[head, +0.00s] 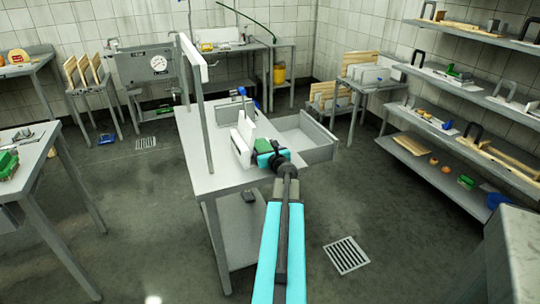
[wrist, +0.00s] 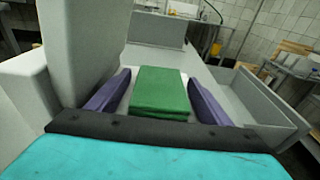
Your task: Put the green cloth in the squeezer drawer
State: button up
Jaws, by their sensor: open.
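The green cloth (wrist: 160,92), a folded block, lies between the two purple fingers of my gripper (wrist: 160,100) in the wrist view. A narrow gap shows on each side of it, and the fingers are open. In the head view my gripper (head: 268,152) is over the right part of the grey squeezer table (head: 215,178), with a bit of the green cloth (head: 264,146) showing beside it. The squeezer drawer (head: 322,154) is pulled out at the table's right side; it also shows at the right in the wrist view (wrist: 268,122). Its visible inside looks empty.
White upright plates (head: 245,130) stand on the table just left of my gripper. A tall grey post (head: 196,110) rises at the table's left. Shelves (head: 470,150) line the right wall. A side table (head: 30,160) stands at left. The floor right of the squeezer table is mostly clear.

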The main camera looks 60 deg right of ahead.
jog(key=shift+b+v, duration=0.45)
jog(key=shift+v, duration=2.15)
jog(key=v, duration=0.6)
jog(key=shift+w+a+r, duration=0.1)
jog(key=shift+w+a, duration=0.1)
jog(key=shift+a, duration=0.05)
jog(key=shift+d+r+p, duration=0.1)
jog(key=shift+r+p, duration=0.1)
jog(key=shift+p, duration=0.7)
jog(key=shift+s+p, duration=0.1)
jog(key=shift+p, duration=0.5)
jog(key=p+v, duration=0.2)
jog(key=p, duration=0.8)
jog(key=shift+s+a+f, duration=0.1)
jog(key=shift+s+a, duration=0.05)
jog(key=shift+a, duration=0.05)
jog(key=shift+s+f, duration=0.1)
